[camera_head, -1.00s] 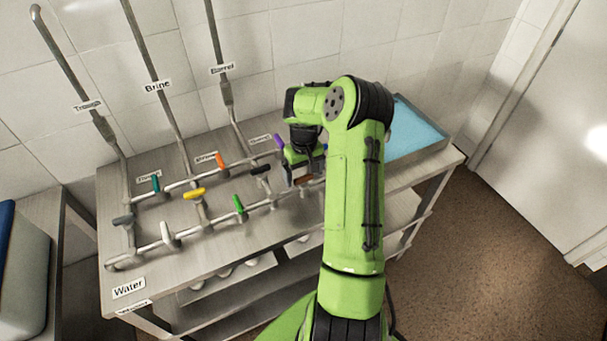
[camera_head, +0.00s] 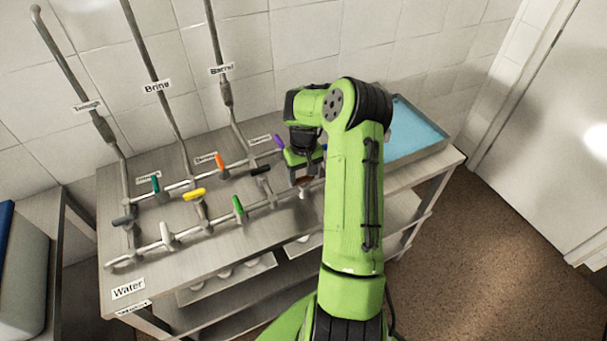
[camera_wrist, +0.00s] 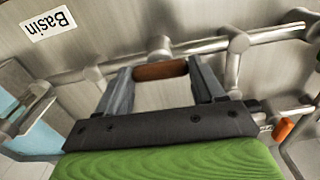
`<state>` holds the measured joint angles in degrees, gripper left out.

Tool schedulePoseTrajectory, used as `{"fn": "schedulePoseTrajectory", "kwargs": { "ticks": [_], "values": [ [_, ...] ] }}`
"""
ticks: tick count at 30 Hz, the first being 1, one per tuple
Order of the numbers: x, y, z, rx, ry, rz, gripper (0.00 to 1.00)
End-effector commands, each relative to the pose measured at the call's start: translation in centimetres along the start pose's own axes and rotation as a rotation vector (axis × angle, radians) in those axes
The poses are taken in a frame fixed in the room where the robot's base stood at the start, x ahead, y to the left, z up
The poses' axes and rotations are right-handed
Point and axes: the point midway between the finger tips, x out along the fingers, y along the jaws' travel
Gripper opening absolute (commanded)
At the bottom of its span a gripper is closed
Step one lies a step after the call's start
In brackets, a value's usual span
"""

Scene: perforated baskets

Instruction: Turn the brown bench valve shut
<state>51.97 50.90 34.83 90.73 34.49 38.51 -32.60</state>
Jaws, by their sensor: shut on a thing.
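The brown valve handle (camera_wrist: 160,71) shows in the wrist view as a short rounded bar. It lies nearly parallel to the pipe (camera_wrist: 199,46) just beyond it. My gripper (camera_wrist: 161,76) is shut on the handle, with one finger at each of its ends. In the head view my gripper (camera_head: 302,176) is over the right part of the bench pipework, beside the black handle (camera_head: 261,170). My arm and gripper hide most of the brown handle there.
Purple (camera_head: 279,142), orange (camera_head: 220,161), green (camera_head: 238,206), yellow (camera_head: 194,194), teal (camera_head: 155,184) and white (camera_head: 166,233) handles stand on the same pipes. A blue basin (camera_head: 415,130) lies right of my arm. A Basin label (camera_wrist: 47,23) shows in the wrist view.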

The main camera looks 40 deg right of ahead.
Motion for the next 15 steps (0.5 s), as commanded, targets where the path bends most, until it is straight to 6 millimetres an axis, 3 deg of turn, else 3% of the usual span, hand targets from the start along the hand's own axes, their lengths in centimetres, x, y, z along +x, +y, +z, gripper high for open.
{"fn": "schedulePoseTrajectory", "kwargs": {
  "ticks": [15],
  "values": [
    [0.05, 0.03, -0.03, 0.399, 0.002, 0.002, 0.38]
  ]
}}
